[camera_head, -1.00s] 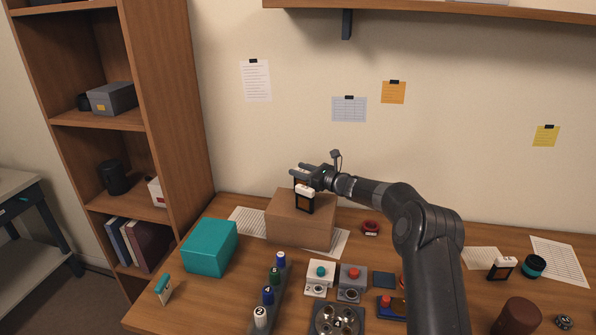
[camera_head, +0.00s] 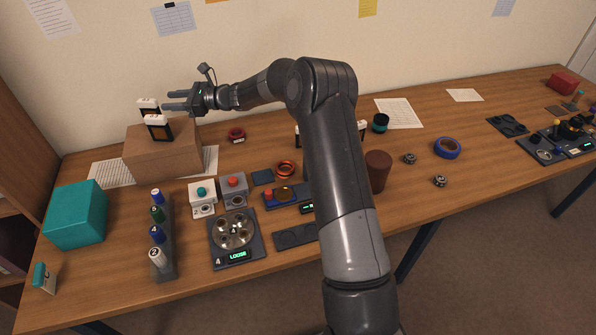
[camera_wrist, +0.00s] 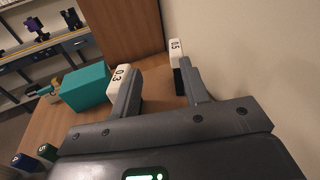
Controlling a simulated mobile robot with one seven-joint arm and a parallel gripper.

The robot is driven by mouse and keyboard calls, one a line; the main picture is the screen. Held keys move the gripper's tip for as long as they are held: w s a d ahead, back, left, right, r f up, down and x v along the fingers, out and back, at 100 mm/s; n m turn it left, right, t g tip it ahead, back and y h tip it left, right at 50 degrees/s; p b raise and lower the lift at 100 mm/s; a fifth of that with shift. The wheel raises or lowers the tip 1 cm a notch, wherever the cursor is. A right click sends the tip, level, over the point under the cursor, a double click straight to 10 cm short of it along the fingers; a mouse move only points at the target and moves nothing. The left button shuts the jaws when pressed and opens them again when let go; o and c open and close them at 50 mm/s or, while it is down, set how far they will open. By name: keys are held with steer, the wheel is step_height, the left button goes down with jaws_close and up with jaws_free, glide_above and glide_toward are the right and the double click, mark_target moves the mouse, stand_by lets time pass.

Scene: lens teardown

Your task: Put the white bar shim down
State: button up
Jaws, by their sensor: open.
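Two upright shims with white bar tops and dark framed bodies stand on the cardboard box. The front shim (camera_head: 157,122) is marked 0.3 in the wrist view (camera_wrist: 120,75). The rear shim (camera_head: 148,104) is marked 0.5 in the wrist view (camera_wrist: 176,46). My gripper (camera_head: 172,100) is open and empty, just right of the shims at about the height of their tops. In the wrist view its left finger points at the 0.3 shim and its right finger at the 0.5 shim. I cannot tell whether either finger touches.
The cardboard box (camera_head: 165,157) stands on the wooden table near the wall. A teal box (camera_head: 75,214) and a rack of numbered bottles (camera_head: 165,240) lie in front. Button boxes (camera_head: 234,187) and a round tray (camera_head: 232,232) crowd the middle. My arm hides part of the table.

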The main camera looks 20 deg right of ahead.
steer(key=s+d+r+n+g+h, duration=0.1)
steer(key=s+d+r+n+h, duration=0.2)
steer(key=s, duration=0.4)
steer(key=s+r+n+g+h, duration=0.1)
steer(key=s+r+n+h, duration=0.15)
steer(key=s+n, duration=0.4)
steer(key=s+d+r+n+g+h, duration=0.15)
steer(key=s+r, duration=0.25)
steer(key=s, duration=0.5)
steer(key=s+d+n+t+h, duration=0.1)
steer(key=s+d+n+h, duration=0.2)
steer(key=s+d, duration=0.3)
steer(key=s+d+n+t+h, duration=0.1)
steer(key=s+d+n+h, duration=0.2)
steer(key=s+d, duration=0.4)
steer(key=s+d+n+t+h, duration=0.1)
steer(key=s+d+n+h, duration=0.2)
steer(key=s+d, duration=0.4)
steer(key=s+n, duration=0.1)
steer(key=s, duration=0.7)
steer(key=shift+s+f, duration=0.35)
